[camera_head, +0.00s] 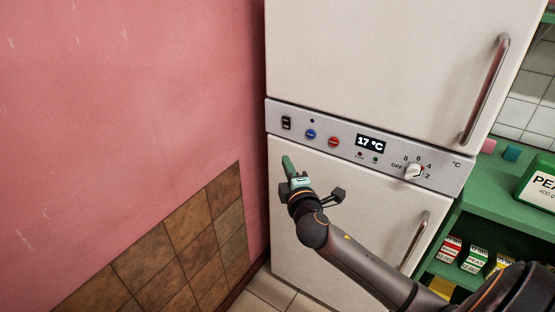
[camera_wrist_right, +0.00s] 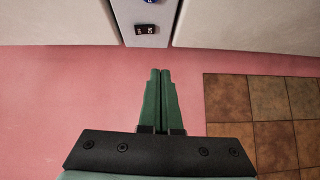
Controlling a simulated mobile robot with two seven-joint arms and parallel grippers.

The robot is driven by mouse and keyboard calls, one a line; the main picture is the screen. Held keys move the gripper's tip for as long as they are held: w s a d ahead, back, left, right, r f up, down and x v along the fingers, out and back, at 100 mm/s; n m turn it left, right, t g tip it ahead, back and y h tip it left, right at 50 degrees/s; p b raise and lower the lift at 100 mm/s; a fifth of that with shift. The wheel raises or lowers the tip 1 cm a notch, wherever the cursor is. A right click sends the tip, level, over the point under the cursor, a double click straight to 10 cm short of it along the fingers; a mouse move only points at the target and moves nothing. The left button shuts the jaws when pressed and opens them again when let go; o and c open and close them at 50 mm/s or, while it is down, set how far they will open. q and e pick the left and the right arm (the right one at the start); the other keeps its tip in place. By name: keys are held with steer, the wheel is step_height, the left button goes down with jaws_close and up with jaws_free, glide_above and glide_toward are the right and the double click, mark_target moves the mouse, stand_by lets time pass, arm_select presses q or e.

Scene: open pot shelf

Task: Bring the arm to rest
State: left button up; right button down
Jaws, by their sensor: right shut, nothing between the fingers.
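My right arm reaches in from the lower right in the head view. Its gripper (camera_head: 288,165) is in front of the lower white door, below the left part of the grey control panel (camera_head: 343,145). In the right wrist view the two green fingers (camera_wrist_right: 160,74) lie together, shut with nothing between them. The pink wall shows behind them. My left gripper is in neither view.
A white two-door appliance (camera_head: 390,45) with metal handles stands in the middle. The panel has a black switch (camera_head: 286,123), blue and red buttons, a display reading 17 °C and a knob (camera_head: 413,171). A green shelf (camera_head: 490,196) with boxes is at right.

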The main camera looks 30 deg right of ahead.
steer(key=s+a+f+m+g+y+p, duration=0.1)
steer(key=s+a+f+m+g+y, duration=0.1)
steer(key=s+a+f, duration=0.35)
steer(key=s+a+f+m+g+y+p, duration=0.1)
steer(key=s+a+f+y+p, duration=0.15)
steer(key=f, duration=0.55)
steer(key=s+a+f+m+g+y, duration=0.2)
steer(key=s+a+f+m, duration=0.2)
steer(key=s, duration=0.4)
steer(key=s+a+f+m+g+y+p, duration=0.1)
steer(key=s+a+f+m+g+y, duration=0.1)
steer(key=s+a+f+m, duration=0.2)
steer(key=s+a+f, duration=0.2)
steer(key=s+a, duration=0.2)
steer(key=s, duration=0.1)
steer(key=shift+p, duration=0.3)
steer(key=shift+d+y, duration=0.1)
steer(key=shift+y, duration=0.15)
